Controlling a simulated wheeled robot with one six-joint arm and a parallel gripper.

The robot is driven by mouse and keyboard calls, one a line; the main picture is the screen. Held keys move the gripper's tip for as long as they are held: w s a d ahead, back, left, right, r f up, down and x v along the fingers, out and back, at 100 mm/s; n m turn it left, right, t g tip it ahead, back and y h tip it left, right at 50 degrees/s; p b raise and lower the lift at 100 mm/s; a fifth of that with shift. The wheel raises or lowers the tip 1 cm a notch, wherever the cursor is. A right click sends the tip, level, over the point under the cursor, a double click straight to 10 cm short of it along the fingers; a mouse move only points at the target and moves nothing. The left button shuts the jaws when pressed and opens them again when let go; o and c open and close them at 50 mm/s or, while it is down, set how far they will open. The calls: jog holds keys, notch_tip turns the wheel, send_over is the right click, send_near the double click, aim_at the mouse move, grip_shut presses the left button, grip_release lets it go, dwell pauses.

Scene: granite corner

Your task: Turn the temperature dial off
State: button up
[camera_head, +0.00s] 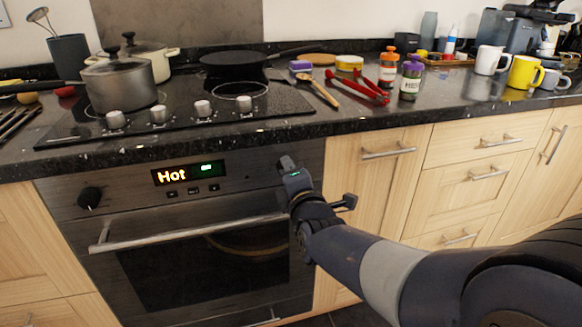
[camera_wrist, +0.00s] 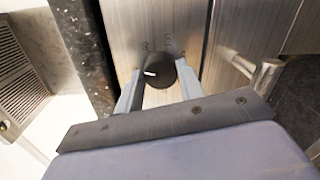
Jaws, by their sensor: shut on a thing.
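The oven (camera_head: 200,252) stands under the worktop, and its display (camera_head: 188,173) reads "Hot" in orange with a small green reading beside it. My gripper (camera_head: 286,168) is at the right end of the oven's control panel. In the wrist view, its two fingers (camera_wrist: 160,85) are shut on the sides of a round black dial (camera_wrist: 158,71). The dial's white mark points left, and the printing around it is too small to read. In the head view this dial is hidden behind my gripper. A second black dial (camera_head: 90,198) sits at the panel's left end.
The oven door handle (camera_head: 190,231) sticks out below the panel. A black hob (camera_head: 190,106) with several silver knobs and pots lies above. Jars, red tongs (camera_head: 357,88) and mugs (camera_head: 524,73) stand on the granite worktop. Wooden drawers (camera_head: 470,190) are on the right.

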jog(key=shift+n+p, duration=0.85)
jog(key=shift+n, duration=0.95)
jog(key=o, duration=1)
jog(key=p+v, duration=0.2)
jog(key=v, duration=0.8)
jog(key=shift+s, duration=0.4)
